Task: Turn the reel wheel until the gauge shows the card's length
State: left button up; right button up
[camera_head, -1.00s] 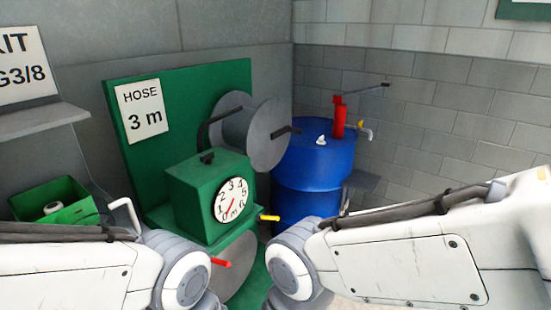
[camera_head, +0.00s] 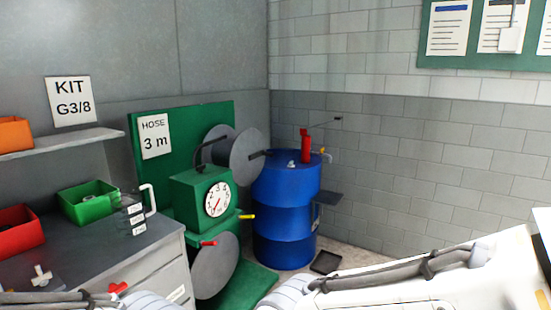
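The hose card (camera_head: 154,137) reads "HOSE 3 m" and hangs on the green back panel (camera_head: 185,122). The gauge (camera_head: 217,199) is a white round dial on a green box (camera_head: 185,190). Its red needle points to the lower left, near the 0 end. The grey reel (camera_head: 240,150) is above and behind the box. A grey wheel (camera_head: 215,268) is below the box, with a red handle (camera_head: 208,243) at its upper edge. Parts of my arms show at the bottom; both grippers are out of view.
A blue drum (camera_head: 285,215) with a red pump (camera_head: 305,144) stands right of the reel. A grey counter (camera_head: 130,243) at left carries a green bin (camera_head: 88,203) and a red bin (camera_head: 18,232). A black tray (camera_head: 326,262) lies on the floor by the drum.

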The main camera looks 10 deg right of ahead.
aim_at(248, 153)
jog(key=z, duration=0.65)
jog(key=i, duration=1.3)
